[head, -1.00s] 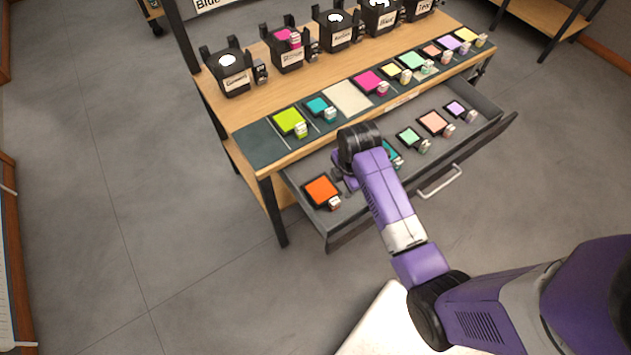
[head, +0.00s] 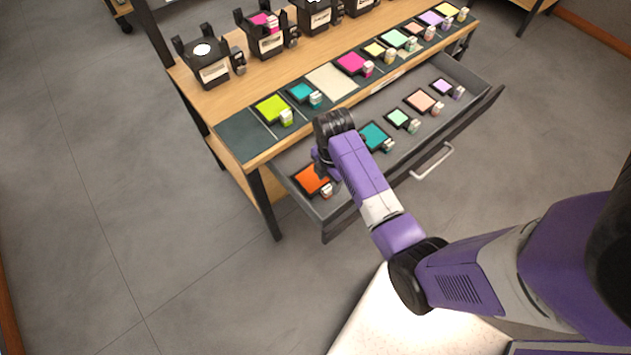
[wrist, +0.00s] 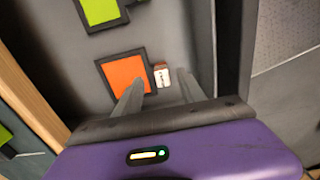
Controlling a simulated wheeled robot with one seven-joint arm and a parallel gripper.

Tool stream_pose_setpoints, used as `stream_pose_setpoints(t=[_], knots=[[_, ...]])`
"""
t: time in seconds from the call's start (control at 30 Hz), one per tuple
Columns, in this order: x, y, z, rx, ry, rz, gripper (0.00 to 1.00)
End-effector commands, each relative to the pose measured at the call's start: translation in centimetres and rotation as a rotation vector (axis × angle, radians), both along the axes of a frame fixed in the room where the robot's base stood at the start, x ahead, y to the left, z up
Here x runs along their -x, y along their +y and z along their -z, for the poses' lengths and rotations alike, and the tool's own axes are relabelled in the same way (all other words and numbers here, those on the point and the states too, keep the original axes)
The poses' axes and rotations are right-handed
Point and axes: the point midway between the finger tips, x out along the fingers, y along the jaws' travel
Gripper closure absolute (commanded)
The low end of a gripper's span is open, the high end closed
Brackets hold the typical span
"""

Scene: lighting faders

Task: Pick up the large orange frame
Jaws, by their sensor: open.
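The large orange frame (head: 311,180) has a black border and an orange centre. It lies in the open drawer (head: 335,208) near its left end, with a small pale labelled tab (head: 327,191) at its side. In the wrist view the orange frame (wrist: 127,77) and its white tab (wrist: 161,75) lie just beyond my fingers. My gripper (wrist: 158,95) is open and empty, with its two fingers apart. The left finger overlaps the lower part of the frame in the picture; I cannot tell whether it touches. In the head view my arm's end hides the gripper partly and the frame's upper right.
Other frames lie in the drawer, including a teal one (head: 374,136) and a mint one (head: 399,118). A green frame (wrist: 100,10) shows in the wrist view. More coloured frames sit on the tabletop (head: 215,108) above. The drawer front and handle (head: 432,162) stand out from the table.

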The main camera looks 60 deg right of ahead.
Motion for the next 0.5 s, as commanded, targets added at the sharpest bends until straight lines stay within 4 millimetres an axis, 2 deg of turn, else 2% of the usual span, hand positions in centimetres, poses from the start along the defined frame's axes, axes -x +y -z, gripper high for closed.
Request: stream_pose_setpoints(t=[0.23,0.5], knots=[[0.1,0.8,3.5,-0.002,0.002,0.000,0.53],[0.1,0.7,4.5,0.000,0.000,0.000,0.53]])
